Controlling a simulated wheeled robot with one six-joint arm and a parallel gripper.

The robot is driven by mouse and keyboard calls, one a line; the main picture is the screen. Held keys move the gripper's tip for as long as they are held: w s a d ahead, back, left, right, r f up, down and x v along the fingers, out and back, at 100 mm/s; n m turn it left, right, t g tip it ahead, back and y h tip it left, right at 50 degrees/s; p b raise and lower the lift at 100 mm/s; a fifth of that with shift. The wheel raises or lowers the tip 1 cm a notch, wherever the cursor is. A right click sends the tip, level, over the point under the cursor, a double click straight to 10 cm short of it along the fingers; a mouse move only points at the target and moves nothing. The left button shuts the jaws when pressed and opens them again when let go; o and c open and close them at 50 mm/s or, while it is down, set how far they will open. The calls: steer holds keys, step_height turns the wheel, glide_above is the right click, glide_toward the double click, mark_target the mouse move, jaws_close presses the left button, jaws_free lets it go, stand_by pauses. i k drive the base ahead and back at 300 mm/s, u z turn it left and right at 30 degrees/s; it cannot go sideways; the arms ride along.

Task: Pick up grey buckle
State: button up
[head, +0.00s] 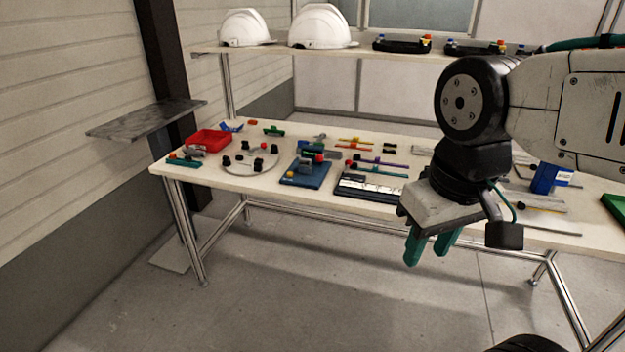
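My gripper (425,257) hangs in front of the table, pointing down, with its two teal fingers apart and nothing between them. It is nearer to the camera than the table's front edge. Several small grey pieces lie among the parts on the table: one grey piece (333,154) beside the blue tray, another grey piece (320,137) farther back, and a grey piece (195,150) near the red bin. They are too small to tell which is the grey buckle.
The white table (230,180) carries a red bin (208,141), a round clear plate (262,173), a blue tray (306,174) and a black-and-white tray (370,188). White helmets (320,27) stand on the shelf above. A grey side plate (147,117) juts out at left. The floor in front is clear.

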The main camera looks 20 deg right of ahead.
mark_target(303, 162)
steer(key=z, duration=0.3)
steer(key=i, duration=1.25)
steer(key=z, duration=0.25)
